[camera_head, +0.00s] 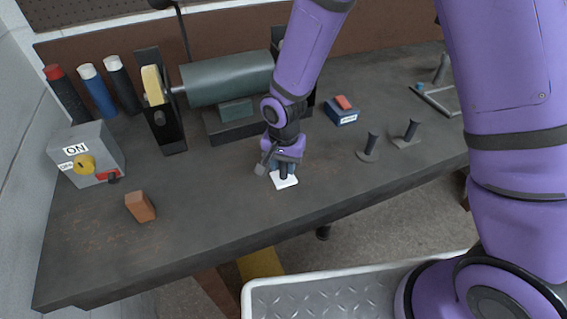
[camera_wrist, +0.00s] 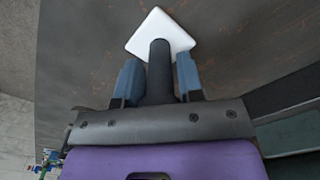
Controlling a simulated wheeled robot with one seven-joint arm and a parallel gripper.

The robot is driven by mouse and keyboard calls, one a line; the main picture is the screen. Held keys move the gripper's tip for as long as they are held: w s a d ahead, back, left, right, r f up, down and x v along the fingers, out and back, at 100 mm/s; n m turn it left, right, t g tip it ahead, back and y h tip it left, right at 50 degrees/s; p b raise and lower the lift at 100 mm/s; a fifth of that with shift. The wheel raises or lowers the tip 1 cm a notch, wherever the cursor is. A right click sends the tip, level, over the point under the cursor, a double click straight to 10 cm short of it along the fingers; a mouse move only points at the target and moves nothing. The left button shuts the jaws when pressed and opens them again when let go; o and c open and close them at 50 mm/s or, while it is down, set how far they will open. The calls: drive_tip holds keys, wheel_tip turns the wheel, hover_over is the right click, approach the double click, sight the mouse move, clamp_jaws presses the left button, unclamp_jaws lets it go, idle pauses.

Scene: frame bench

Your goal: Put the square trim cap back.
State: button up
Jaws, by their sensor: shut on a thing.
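The square trim cap is a white square plate (camera_head: 284,182) with a dark round stem rising from it. In the wrist view the white plate (camera_wrist: 176,32) lies beyond my fingertips, turned like a diamond, and the dark stem (camera_wrist: 160,70) runs back between the fingers. My gripper (camera_head: 285,169) points down at the middle of the bench, its blue fingers (camera_wrist: 159,80) shut on the stem from both sides. The plate is at or close above the bench top; I cannot tell whether it touches. No seat for the cap is clear in view.
Two dark stemmed pieces (camera_head: 368,147) (camera_head: 408,133) stand to the right, near a blue box (camera_head: 342,117) with a red top. A metal frame (camera_head: 440,100) is at the far right. Behind is a grinder-like machine (camera_head: 228,82); left are a switch box (camera_head: 86,153) and brown block (camera_head: 140,207).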

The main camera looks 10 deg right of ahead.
drive_tip(key=o, duration=1)
drive_tip(key=shift+f, duration=0.1)
drive_tip(key=shift+c, duration=0.2)
wheel_tip(320, 180, up, 12)
drive_tip(key=shift+r, duration=0.1)
drive_tip(key=shift+d+r, duration=0.15)
drive_tip(key=shift+r, duration=0.1)
drive_tip(key=s+d+r+n+t, duration=0.1)
drive_tip(key=s+d+r+t, duration=0.1)
drive_tip(key=s+d+r, duration=0.55)
drive_tip(key=s+d+r+n+t, duration=0.2)
drive_tip(key=d+r, duration=0.9)
drive_tip(key=r, duration=0.1)
drive_tip(key=s+d+r+n+t, duration=0.1)
drive_tip(key=s+d+r, duration=0.2)
drive_tip(key=s, duration=0.6)
drive_tip(key=shift+d+r+n, duration=0.2)
drive_tip(key=shift+d+n, duration=0.1)
drive_tip(key=shift+d, duration=1.1)
